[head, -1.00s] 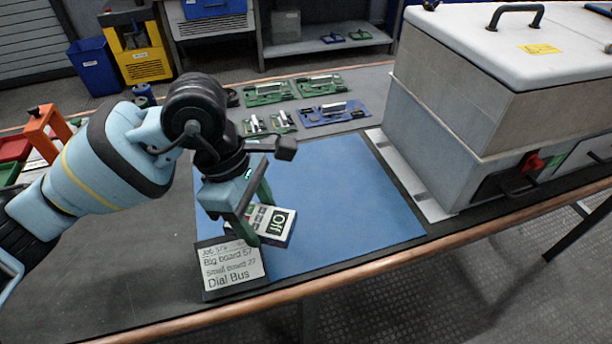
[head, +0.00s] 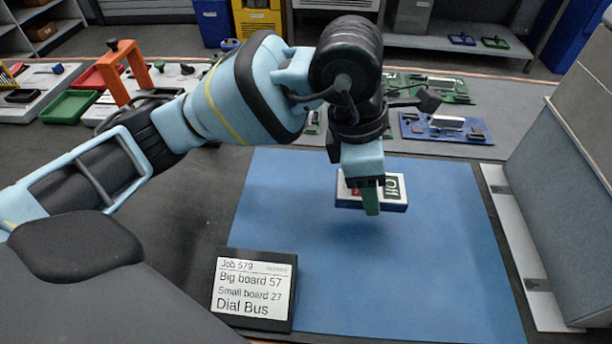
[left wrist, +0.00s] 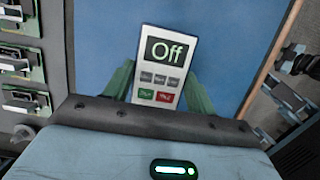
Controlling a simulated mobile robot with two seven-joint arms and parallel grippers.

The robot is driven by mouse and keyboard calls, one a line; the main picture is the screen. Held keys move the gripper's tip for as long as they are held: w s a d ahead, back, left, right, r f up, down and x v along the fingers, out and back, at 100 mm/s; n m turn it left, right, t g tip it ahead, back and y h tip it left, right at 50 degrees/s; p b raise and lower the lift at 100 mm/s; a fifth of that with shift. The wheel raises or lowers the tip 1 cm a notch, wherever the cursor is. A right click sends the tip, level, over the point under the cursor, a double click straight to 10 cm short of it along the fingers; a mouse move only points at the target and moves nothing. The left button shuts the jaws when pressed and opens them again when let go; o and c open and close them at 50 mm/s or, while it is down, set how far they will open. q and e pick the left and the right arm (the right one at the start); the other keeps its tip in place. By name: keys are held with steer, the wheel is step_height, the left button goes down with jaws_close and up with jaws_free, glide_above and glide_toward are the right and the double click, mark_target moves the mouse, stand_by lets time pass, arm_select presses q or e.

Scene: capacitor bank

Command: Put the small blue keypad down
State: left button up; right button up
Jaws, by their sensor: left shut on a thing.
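The small keypad (head: 397,188) is white-faced with blue sides, and it is held over the blue mat (head: 300,240). In the left wrist view the keypad (left wrist: 163,62) shows a dark screen reading "Off", with grey, green and red buttons below. My left gripper (head: 371,198) is shut on the keypad, with a green finger on each side of it in the left wrist view. In the head view the near finger and wrist hide part of the keypad. The keypad appears to be above the mat; the exact gap is hard to tell. My right gripper is not in view.
A job sign (head: 253,290) reading "Dial Bus" stands at the mat's front left. A large grey case (head: 575,180) stands on the right. Green boards and a blue board (head: 445,127) lie behind the mat. An orange stand (head: 123,72) and trays are at the left.

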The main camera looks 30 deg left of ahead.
arm_select(q)
steer(key=b, duration=0.1)
glide_above(289, 183)
steer(key=a, duration=0.1)
steer(key=shift+s+f, duration=0.2)
steer(key=shift+f, duration=0.5)
steer(key=shift+f+b, duration=0.7)
steer(key=shift+f, duration=1.05)
steer(key=shift+f, duration=0.1)
steer(key=shift+f, duration=0.1)
steer(key=o, duration=0.8)
steer(key=shift+o, duration=1)
